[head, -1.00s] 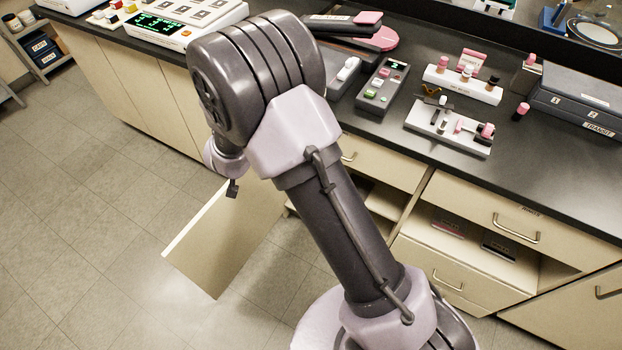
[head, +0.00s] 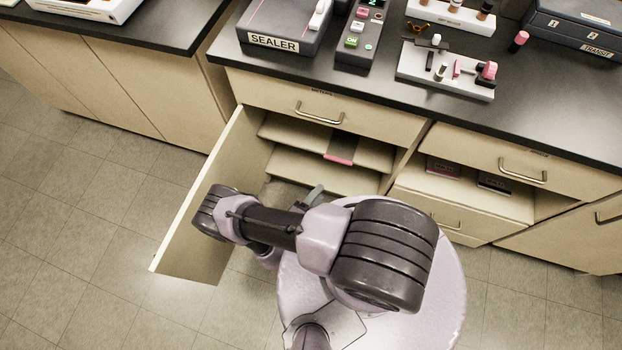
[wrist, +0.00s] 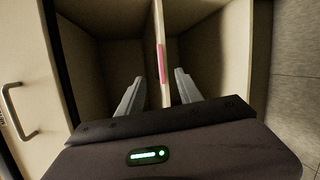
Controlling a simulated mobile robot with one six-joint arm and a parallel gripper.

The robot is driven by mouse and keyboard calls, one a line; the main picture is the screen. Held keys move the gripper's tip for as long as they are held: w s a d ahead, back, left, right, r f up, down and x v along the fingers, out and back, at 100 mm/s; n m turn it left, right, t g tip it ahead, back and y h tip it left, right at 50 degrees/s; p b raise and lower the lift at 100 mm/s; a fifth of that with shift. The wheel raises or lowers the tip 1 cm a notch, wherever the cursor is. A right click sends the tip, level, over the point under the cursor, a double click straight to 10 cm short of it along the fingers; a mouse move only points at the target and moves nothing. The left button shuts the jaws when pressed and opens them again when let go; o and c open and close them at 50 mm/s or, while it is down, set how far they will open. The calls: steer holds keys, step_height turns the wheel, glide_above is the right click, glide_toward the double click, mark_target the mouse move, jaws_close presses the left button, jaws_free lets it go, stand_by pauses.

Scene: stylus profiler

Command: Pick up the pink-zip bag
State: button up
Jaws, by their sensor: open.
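The pink-zip bag (head: 338,160) lies on a shelf inside the open cabinet, with its pink edge hanging at the shelf's front. Most of it is dark or hidden. In the wrist view its pink strip (wrist: 161,63) shows on the shelf edge, which runs upright in that picture. My gripper (wrist: 159,76) is open, with one finger on each side of that shelf edge in the picture. The strip appears beyond the fingertips, between their lines, and nothing is held. In the head view my gripper (head: 317,190) is partly hidden in front of the lower cabinet.
The open cabinet door (head: 205,200) stands left of my arm. A closed drawer (head: 300,105) is above the shelves. An open bay (head: 470,190) at right holds two dark packets. The counter (head: 560,110) above carries the sealer (head: 280,28) and small racks.

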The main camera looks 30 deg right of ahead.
steer(key=shift+s, duration=0.2)
steer(key=b, duration=0.5)
glide_toward(344, 163)
steer(key=x, duration=0.9)
steer(key=shift+f, duration=0.15)
steer(key=shift+d, duration=0.1)
steer(key=shift+c, duration=0.2)
jaws_close()
